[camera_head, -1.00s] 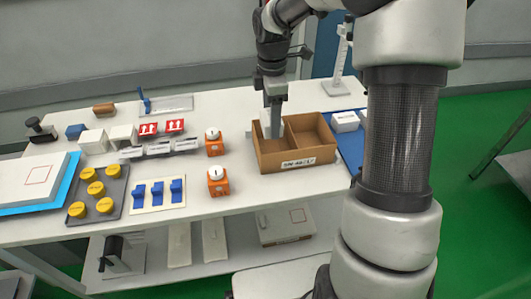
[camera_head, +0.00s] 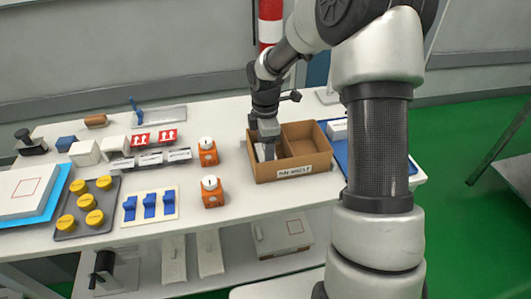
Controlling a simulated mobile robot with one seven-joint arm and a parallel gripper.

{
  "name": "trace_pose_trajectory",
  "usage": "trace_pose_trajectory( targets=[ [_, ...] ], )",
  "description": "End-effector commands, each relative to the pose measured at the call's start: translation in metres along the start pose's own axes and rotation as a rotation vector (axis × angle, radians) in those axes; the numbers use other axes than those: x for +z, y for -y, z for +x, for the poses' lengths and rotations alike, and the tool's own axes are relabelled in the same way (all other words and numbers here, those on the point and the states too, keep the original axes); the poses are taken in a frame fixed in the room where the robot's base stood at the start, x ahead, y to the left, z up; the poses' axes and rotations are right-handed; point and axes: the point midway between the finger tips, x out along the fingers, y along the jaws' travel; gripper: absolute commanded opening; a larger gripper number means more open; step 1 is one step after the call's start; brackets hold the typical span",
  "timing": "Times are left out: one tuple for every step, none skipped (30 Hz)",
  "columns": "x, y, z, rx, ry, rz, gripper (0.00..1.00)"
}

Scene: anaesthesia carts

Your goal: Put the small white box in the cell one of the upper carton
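The carton (camera_head: 290,170) is an open brown box with a label on its front wall and a divider making two cells. It stands on the white table in the head view. My gripper (camera_head: 268,151) points down into the carton's left cell. A small white box (camera_head: 260,152) shows at the gripper's left side, partly below the carton's rim. The gripper and the front wall hide much of it. The fingertips are too small and covered to tell whether they still clasp it. The right cell (camera_head: 305,140) looks empty.
White boxes (camera_head: 85,153) stand at the left near red-and-white labels. Two orange blocks (camera_head: 212,192) stand left of the carton. A blue tray (camera_head: 405,173) holding a white box (camera_head: 338,130) lies to its right. The table front between the orange blocks and carton is clear.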

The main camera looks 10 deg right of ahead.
Motion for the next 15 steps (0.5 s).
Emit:
trace_pose_trajectory(
  targets=[
    [0.0000,-0.0001,0.0006,0.000,0.000,0.000,0.38],
    [0.0000,-0.0001,0.0016,0.000,0.000,0.000,0.38],
    [0.0000,0.0000,0.0031,0.000,0.000,0.000,0.38],
    [0.0000,0.0000,0.0040,0.000,0.000,0.000,0.38],
    [0.0001,0.0000,0.0030,0.000,0.000,0.000,0.67],
    [0.0001,0.0000,0.0029,0.000,0.000,0.000,0.74],
    [0.0000,0.0000,0.0029,0.000,0.000,0.000,0.79],
    [0.0001,0.0000,0.0029,0.000,0.000,0.000,0.81],
    [0.0000,0.0000,0.0029,0.000,0.000,0.000,0.81],
    [0.0001,0.0000,0.0029,0.000,0.000,0.000,0.81],
    [0.0000,0.0000,0.0029,0.000,0.000,0.000,0.81],
    [0.0000,0.0000,0.0028,0.000,0.000,0.000,0.81],
    [0.0000,0.0000,0.0028,0.000,0.000,0.000,0.81],
    [0.0000,0.0000,0.0028,0.000,0.000,0.000,0.81],
    [0.0000,0.0000,0.0026,0.000,0.000,0.000,0.81]
  ],
)
